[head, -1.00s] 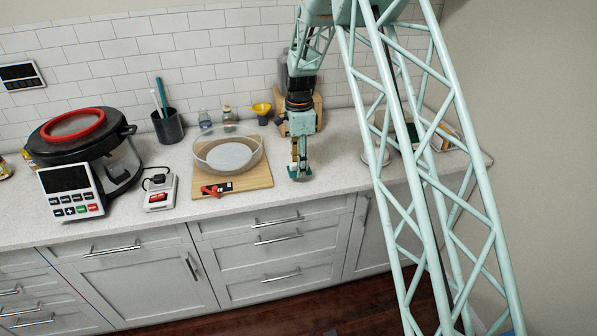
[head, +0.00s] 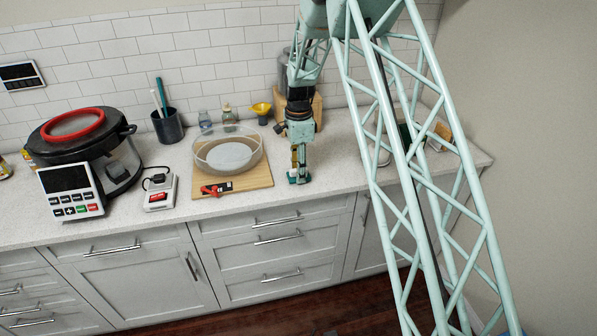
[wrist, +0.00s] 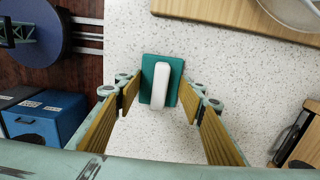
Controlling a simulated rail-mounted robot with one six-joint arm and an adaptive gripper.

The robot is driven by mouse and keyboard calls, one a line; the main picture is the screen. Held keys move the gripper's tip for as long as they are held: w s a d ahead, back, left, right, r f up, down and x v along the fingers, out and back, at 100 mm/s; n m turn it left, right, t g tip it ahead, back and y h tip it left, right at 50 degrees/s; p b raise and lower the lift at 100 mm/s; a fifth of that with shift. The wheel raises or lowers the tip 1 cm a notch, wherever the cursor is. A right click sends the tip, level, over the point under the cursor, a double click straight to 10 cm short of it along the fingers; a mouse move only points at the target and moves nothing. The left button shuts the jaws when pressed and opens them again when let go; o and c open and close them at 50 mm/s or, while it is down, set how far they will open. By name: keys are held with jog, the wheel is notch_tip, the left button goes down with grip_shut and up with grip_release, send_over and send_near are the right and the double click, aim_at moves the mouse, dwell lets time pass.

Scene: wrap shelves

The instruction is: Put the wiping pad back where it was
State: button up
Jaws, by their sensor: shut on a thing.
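The wiping pad, a teal rectangular base (wrist: 149,70) with a rounded white handle (wrist: 160,86), sits between my gripper's fingers (wrist: 160,98) in the wrist view. My gripper is shut on the pad, with yellow-lined fingers on either side of it. In the head view my gripper (head: 299,176) points down over the counter's front part, just right of the wooden board (head: 262,179). The pad shows there only as a small teal patch under the fingers. I cannot tell whether its underside touches the counter.
A clear bowl (head: 204,161) and a red-and-black tool (head: 216,188) are on the board. A yellow funnel (head: 261,109) and small jars stand behind. The speckled counter (head: 340,160) is clear just right of my gripper; its front edge is near.

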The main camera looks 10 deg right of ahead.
jog(key=shift+f, duration=0.15)
jog(key=o, duration=0.9)
jog(key=shift+r, duration=0.2)
notch_tip(320, 180, up, 12)
dwell(0.5)
dwell(0.7)
